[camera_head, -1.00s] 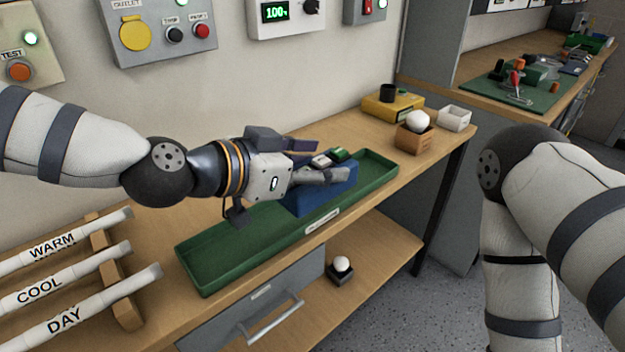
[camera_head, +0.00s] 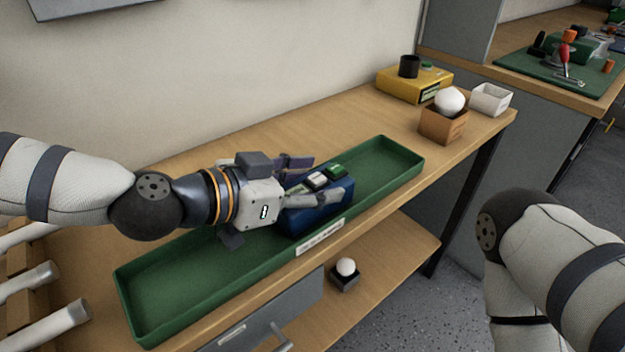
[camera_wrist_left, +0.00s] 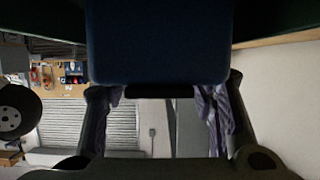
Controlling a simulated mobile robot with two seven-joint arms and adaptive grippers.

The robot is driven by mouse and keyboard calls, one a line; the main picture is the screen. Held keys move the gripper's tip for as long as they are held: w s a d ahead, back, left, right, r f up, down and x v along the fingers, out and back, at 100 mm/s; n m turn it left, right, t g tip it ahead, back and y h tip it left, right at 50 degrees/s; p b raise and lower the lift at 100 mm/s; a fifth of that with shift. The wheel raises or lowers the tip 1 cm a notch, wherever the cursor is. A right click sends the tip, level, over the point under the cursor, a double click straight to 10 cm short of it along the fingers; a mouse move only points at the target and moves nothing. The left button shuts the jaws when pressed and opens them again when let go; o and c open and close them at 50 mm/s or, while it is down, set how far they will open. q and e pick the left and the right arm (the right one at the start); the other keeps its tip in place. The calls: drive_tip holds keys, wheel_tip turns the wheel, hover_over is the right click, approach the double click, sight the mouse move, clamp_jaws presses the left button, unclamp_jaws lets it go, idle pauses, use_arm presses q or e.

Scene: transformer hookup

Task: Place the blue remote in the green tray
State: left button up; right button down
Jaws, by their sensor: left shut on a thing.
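The blue remote (camera_head: 318,212), a box-like block with green and white buttons on top, is at the middle of the long green tray (camera_head: 175,318). My left gripper (camera_head: 302,181) is shut on the blue remote from its left side. In the left wrist view the blue remote (camera_wrist_left: 160,45) fills the top middle, between the fingers. The remote appears within the tray's outline; whether its underside touches the tray floor is hidden. My right arm shows at the right edge of the head view, but its gripper is out of view.
A yellow box (camera_head: 413,84), an orange-brown box with a white ball (camera_head: 449,101) and a white open box (camera_head: 490,99) stand at the bench's far right. White tubes (camera_head: 45,325) lie at the left. The tray's left part is empty.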

use_arm(q)
drive_tip(key=o, duration=1.4)
drive_tip(key=shift+f, duration=0.1)
drive_tip(key=shift+a+r, duration=0.1)
drive_tip(key=shift+r, duration=0.25)
drive_tip(key=p+v, duration=0.2)
drive_tip(key=v, duration=0.9)
drive_tip(key=shift+s+a+r, duration=0.1)
drive_tip(key=shift+s+a, duration=0.15)
drive_tip(key=shift+a, duration=0.05)
use_arm(e)
drive_tip(key=w+r, duration=0.1)
drive_tip(key=w+r+t, duration=0.1)
drive_tip(key=shift+w+r, duration=0.2)
drive_tip(key=shift+r, duration=0.1)
